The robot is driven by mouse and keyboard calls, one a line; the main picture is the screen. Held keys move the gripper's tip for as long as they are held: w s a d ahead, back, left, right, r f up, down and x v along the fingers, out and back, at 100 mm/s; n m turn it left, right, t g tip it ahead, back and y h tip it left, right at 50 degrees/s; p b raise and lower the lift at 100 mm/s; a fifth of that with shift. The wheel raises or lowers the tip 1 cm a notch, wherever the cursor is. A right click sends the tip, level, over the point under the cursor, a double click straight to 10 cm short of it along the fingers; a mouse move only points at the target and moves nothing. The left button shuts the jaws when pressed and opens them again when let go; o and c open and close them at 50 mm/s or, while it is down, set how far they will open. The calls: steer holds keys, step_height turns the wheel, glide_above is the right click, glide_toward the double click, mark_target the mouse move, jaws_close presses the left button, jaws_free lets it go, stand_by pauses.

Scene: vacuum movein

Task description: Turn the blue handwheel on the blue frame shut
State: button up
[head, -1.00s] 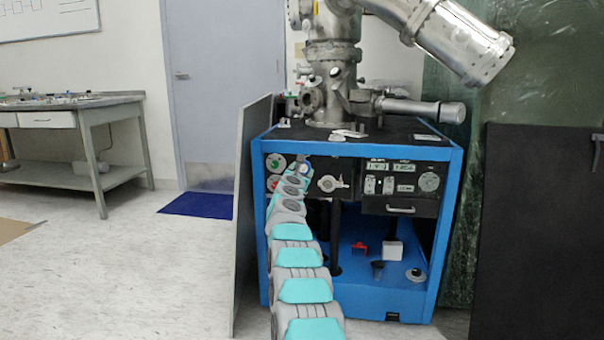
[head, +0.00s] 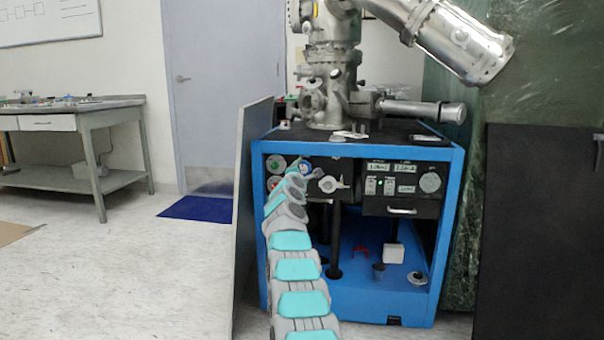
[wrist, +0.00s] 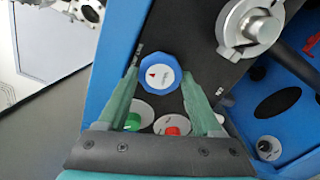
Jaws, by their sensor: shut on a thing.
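The blue handwheel (wrist: 144,88) is on the dark panel of the blue frame (wrist: 105,75). It has a white centre with a red pointer mark. My gripper (wrist: 161,76) has its two green fingers on either side of the wheel's rim, shut on it. In the head view, a small part of the handwheel (head: 307,167) shows at the upper left of the frame's front (head: 450,220), and my arm hides most of the grip.
A green button (wrist: 133,122) and a red button (wrist: 171,130) sit close below the wheel, between my fingers. A metal valve knob (wrist: 257,27) is to the right. A grey upright board (head: 252,200) stands left of the frame. The floor further left is open.

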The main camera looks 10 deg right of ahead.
steer(key=shift+f+m, duration=0.15)
steer(key=shift+m, duration=0.45)
steer(key=o, duration=1.4)
steer(key=shift+s+a, duration=0.1)
steer(key=shift+a, duration=0.05)
